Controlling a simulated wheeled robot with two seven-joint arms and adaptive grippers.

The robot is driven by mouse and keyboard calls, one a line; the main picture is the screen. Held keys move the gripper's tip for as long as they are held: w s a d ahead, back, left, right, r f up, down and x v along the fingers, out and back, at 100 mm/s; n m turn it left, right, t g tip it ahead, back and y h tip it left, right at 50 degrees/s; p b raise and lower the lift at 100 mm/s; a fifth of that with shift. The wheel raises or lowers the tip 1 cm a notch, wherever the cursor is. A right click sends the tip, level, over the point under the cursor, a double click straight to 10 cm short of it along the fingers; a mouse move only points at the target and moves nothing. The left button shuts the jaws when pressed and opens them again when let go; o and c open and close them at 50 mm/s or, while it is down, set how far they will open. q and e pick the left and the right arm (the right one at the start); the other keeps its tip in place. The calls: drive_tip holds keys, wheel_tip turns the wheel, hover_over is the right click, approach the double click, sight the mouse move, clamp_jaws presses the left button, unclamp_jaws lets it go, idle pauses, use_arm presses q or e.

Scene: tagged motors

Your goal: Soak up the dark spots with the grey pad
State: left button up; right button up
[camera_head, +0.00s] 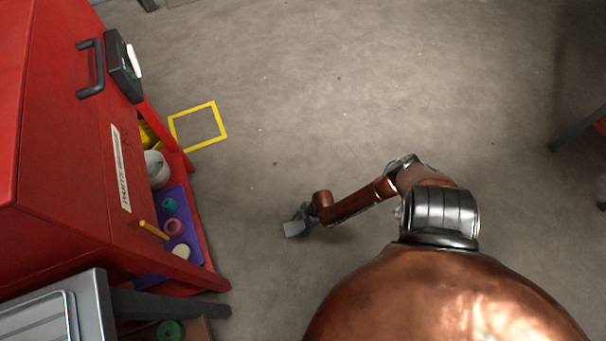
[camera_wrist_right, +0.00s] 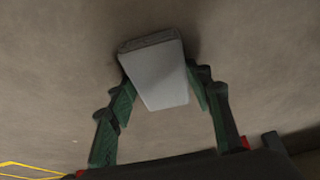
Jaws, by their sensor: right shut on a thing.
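The grey pad (camera_head: 294,229) is held in my right gripper (camera_head: 303,219), low over the concrete floor in the head view. In the right wrist view the pad (camera_wrist_right: 156,74) is a pale grey block between the two green-padded fingers of my right gripper (camera_wrist_right: 160,92). I cannot tell whether the pad touches the floor. A few small dark specks show on the floor, one of them a dark spot (camera_head: 276,163) above and left of the gripper. My left gripper is not in view.
A red cabinet (camera_head: 60,150) stands at the left, with a purple tray (camera_head: 190,230) and a white roll (camera_head: 157,170) on its low shelf. A yellow square outline (camera_head: 222,120) marks the floor beside it. Dark legs (camera_head: 575,130) stand at the right. The middle floor is clear.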

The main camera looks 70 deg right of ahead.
sight(284, 228)
drive_tip(key=shift+w+a, duration=1.5)
drive_tip(key=shift+w, duration=0.1)
drive_tip(key=shift+w+a+f, duration=0.1)
drive_tip(key=shift+w+a, duration=1.2)
drive_tip(key=shift+w, duration=0.2)
drive_tip(key=shift+w+d+b, duration=0.35)
drive_tip(key=shift+w+d, duration=0.25)
drive_tip(key=shift+d, duration=0.35)
drive_tip(key=shift+s+d, duration=0.65)
drive_tip(key=shift+s, duration=0.15)
drive_tip(key=shift+s+d, duration=0.85)
drive_tip(key=shift+s, duration=0.15)
drive_tip(key=shift+s+d, duration=0.8)
drive_tip(key=shift+s, duration=0.2)
drive_tip(key=shift+s+d, duration=1.55)
drive_tip(key=shift+s, duration=0.25)
